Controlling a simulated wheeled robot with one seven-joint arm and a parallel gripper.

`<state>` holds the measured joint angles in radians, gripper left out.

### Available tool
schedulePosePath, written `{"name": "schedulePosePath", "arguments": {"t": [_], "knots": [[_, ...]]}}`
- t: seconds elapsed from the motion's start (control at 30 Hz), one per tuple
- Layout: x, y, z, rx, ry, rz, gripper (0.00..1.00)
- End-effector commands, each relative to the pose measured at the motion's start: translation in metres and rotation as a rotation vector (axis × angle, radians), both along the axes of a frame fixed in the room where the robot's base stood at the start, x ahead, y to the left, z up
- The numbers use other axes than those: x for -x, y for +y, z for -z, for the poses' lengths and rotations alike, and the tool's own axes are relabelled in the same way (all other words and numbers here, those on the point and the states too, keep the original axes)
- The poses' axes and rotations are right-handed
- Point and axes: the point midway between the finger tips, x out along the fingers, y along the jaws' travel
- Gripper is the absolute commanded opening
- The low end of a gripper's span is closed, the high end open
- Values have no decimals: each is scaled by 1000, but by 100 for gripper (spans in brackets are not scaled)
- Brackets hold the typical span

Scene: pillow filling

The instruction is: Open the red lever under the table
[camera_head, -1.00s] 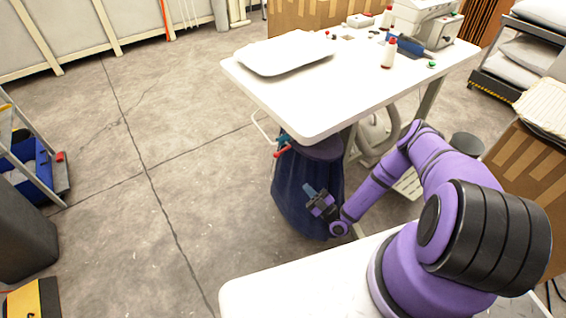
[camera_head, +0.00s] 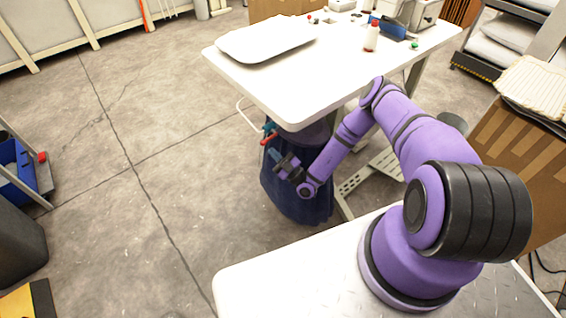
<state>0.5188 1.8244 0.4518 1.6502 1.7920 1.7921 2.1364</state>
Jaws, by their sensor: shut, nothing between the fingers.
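The red lever (camera_head: 268,139) shows below the left side of the white table (camera_head: 290,105), by the top of a dark blue bag (camera_head: 290,203) that hangs there. A small blue part is just above the lever. My gripper (camera_head: 277,158) is at the front of the bag, a little below and right of the lever. Its fingers point up and left towards the lever and look shut and empty. I cannot tell whether the fingertips touch anything. The lever is small in this view, and its exact angle is hard to tell.
A white pillow (camera_head: 266,40) lies on the table, with a bottle (camera_head: 371,37) and a machine at the back right. A table leg and perforated footrest (camera_head: 368,172) stand right of the bag. Cardboard boxes stand at right.

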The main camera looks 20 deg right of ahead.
Motion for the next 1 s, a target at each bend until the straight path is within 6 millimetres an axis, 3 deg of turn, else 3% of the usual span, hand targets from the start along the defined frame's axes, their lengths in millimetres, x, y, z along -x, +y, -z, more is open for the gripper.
{"name": "schedulePosePath", "arguments": {"t": [0.2, 0.63, 1.0], "knots": [[-12, 8, -9, 0, 0, 0, 0], [-14, 9, -11, -1, 1, 2, 0], [-20, 16, -26, -3, -5, 3, 0]]}}
